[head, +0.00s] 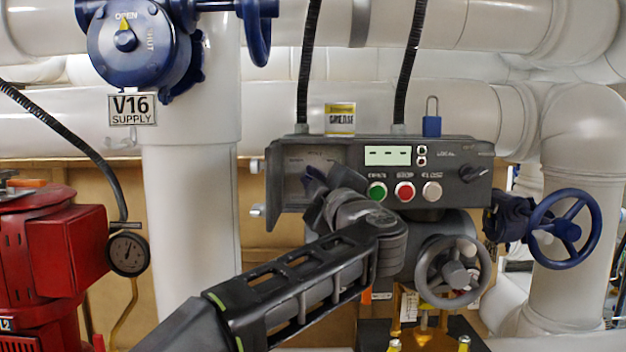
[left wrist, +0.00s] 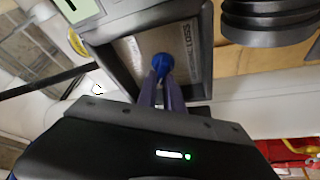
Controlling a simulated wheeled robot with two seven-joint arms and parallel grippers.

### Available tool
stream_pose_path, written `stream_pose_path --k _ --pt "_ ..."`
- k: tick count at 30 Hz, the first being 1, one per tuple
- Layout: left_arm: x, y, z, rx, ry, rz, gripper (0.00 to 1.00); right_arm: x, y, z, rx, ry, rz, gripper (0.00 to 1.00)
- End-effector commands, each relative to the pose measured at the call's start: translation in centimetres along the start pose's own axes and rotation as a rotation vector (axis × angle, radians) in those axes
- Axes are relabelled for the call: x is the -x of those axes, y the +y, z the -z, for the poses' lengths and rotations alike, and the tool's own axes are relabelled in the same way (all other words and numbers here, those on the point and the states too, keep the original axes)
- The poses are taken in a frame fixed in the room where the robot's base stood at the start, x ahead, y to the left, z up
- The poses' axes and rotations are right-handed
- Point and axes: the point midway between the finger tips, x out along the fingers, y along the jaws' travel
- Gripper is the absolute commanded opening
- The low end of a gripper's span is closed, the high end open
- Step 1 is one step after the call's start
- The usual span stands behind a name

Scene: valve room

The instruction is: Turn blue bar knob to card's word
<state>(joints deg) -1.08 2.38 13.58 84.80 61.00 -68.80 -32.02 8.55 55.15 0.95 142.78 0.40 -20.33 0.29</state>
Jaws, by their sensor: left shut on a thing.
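The blue bar knob (left wrist: 164,66) shows in the left wrist view in front of a recessed grey plate (left wrist: 135,55) with lettering I cannot read surely. My left gripper (left wrist: 163,88) has its two fingers together at the knob, shut on it. In the head view my left gripper (head: 314,184) reaches the recess at the left end of the grey control box (head: 445,152) and hides most of the knob. The knob's pointing direction cannot be told. A small white tag (head: 409,305) hangs below the box; its word is unreadable. My right gripper is not in view.
Green (head: 377,191), red (head: 405,191) and white (head: 432,191) buttons and a black selector (head: 474,173) sit right of the recess. A grey handwheel (head: 453,272) and blue handwheel (head: 566,229) stand below and right.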

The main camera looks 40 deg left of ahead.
Motion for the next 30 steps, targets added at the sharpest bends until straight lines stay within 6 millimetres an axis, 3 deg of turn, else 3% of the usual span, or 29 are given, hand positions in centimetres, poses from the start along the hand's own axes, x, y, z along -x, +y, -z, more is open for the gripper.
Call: stream_pose_path --k 3,4,12,23,30 --pt "0.0 -0.1 0.0 -0.001 0.0 0.001 0.0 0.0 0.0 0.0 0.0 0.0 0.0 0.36" --pt "0.0 -0.1 0.0 -0.002 0.0 0.001 0.12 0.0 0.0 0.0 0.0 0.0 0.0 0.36" --pt "0.0 0.0 0.0 -0.002 0.0 0.0 0.33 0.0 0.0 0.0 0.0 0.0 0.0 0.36" --pt "0.7 -0.1 -0.1 -0.001 -0.002 -0.002 0.33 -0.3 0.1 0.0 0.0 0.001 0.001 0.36" --pt "4.2 -0.2 -0.2 0.0 -0.003 -0.003 0.33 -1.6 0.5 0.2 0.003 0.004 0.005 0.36"
